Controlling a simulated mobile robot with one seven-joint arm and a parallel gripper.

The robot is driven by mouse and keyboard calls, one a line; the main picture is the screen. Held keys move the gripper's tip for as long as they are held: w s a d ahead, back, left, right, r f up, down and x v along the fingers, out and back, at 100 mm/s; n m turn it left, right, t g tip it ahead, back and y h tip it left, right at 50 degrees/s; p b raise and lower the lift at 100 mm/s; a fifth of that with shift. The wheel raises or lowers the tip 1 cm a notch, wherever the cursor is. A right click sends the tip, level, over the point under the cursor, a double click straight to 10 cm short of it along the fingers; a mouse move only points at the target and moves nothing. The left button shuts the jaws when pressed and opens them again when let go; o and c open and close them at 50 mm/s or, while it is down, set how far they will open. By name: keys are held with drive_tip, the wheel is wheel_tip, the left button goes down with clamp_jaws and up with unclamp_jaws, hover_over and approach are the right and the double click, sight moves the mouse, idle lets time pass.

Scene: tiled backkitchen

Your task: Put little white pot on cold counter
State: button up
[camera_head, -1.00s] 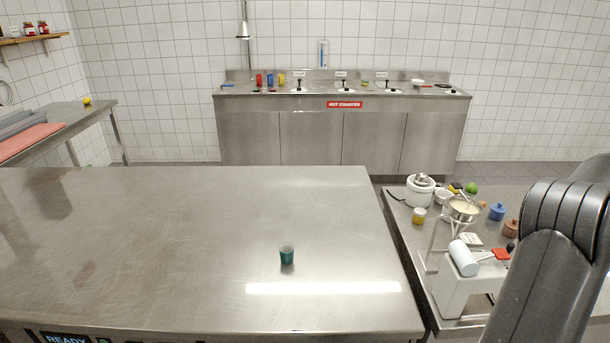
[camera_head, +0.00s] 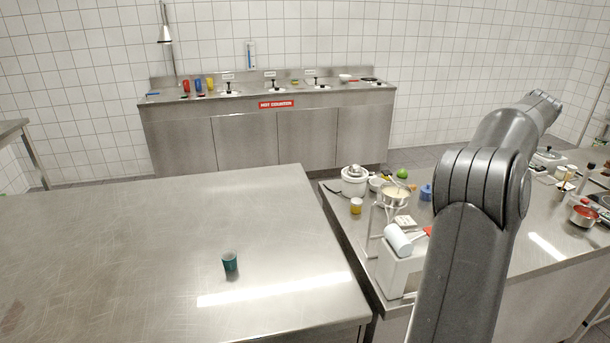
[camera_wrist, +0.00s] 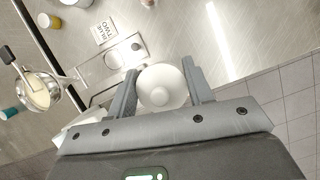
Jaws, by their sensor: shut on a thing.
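My gripper (camera_wrist: 159,68) is shut on the little white pot (camera_wrist: 162,88) in the wrist view. The pot is round and white with a paler round knob in its middle, and one finger is on each side of it. It is held above the steel counter near its edge, with floor tiles at the right. In the head view the gripper and pot are hidden or out of view. No sign reading cold counter is visible; the back counter (camera_head: 180,140) carries a red "HOT COUNTER" label (camera_head: 276,104).
The left steel table (camera_head: 130,240) is mostly clear, with a teal cup (camera_head: 230,262) on it. The right counter (camera_head: 535,235) holds a white cooker (camera_head: 354,182), a strainer (camera_head: 394,195) on a stand, a blue pot (camera_head: 426,192) and a red pot (camera_head: 583,215).

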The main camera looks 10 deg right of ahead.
drive_tip(key=w+a+n+y, duration=0.25)
drive_tip(key=a+n, duration=0.35)
drive_tip(key=a, duration=0.9)
drive_tip(key=s+a+n+g+y, duration=0.1)
drive_tip(key=s+a+n, duration=0.3)
drive_tip(key=a, duration=0.7)
drive_tip(key=s+a+n+g+y, duration=0.15)
drive_tip(key=a+n, duration=0.35)
drive_tip(key=a, duration=0.5)
drive_tip(key=s+a+n+g, duration=0.25)
drive_tip(key=a+n, duration=0.25)
drive_tip(key=a, duration=0.6)
wheel_tip(320, 180, down, 12)
drive_tip(key=shift+t, duration=0.3)
drive_tip(key=w+a+f, duration=0.1)
drive_tip(key=a+f, duration=0.1)
drive_tip(key=a, duration=0.1)
drive_tip(key=w+a+f, duration=0.1)
drive_tip(key=a+f, duration=0.1)
drive_tip(key=a, duration=0.1)
drive_tip(key=w+a+f, duration=0.2)
drive_tip(key=a, duration=0.2)
drive_tip(key=shift+f, duration=2.25)
